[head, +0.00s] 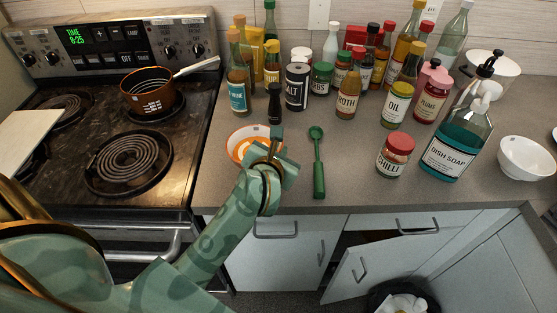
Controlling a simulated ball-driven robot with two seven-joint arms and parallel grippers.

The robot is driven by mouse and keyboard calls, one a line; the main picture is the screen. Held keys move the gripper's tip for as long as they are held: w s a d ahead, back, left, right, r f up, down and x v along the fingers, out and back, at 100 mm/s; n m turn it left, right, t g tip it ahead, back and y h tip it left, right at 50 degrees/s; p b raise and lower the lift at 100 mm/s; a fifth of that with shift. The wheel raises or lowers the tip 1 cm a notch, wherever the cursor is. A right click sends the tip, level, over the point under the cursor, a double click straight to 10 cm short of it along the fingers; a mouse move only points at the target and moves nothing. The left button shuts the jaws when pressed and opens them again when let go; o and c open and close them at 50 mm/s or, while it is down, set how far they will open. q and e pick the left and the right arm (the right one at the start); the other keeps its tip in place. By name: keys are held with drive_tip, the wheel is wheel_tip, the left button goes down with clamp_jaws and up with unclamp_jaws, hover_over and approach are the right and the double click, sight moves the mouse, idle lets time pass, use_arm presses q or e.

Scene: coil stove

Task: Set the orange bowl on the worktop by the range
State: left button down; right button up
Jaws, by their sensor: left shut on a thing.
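The orange bowl (240,137), orange with a white pattern inside, is on or just above the grey worktop (300,187), right beside the range (150,190). I cannot tell whether its base touches the worktop. My left gripper (274,147) is shut on the bowl's right side, and the gripper and wrist hide that part of the bowl. My right gripper is not in view.
A green spoon (318,165) lies just right of my left gripper. Several bottles and jars, with a black-capped one (275,103) nearest, stand behind. A chilli jar (394,155), dish soap (455,145) and white bowl (526,158) are farther right. A cupboard door (360,270) hangs open below.

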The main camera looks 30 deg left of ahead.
use_arm(q)
wheel_tip(320, 180, down, 2)
drive_tip(key=shift+f, duration=0.25)
drive_tip(key=shift+s+r, duration=0.1)
drive_tip(key=c, duration=1.5)
unclamp_jaws()
drive_tip(key=shift+s, duration=0.15)
drive_tip(key=p+v, duration=0.1)
drive_tip(key=v, duration=1)
drive_tip(key=shift+s+d+r+p, duration=0.15)
drive_tip(key=shift+s+p, duration=0.15)
drive_tip(key=shift+p, duration=0.05)
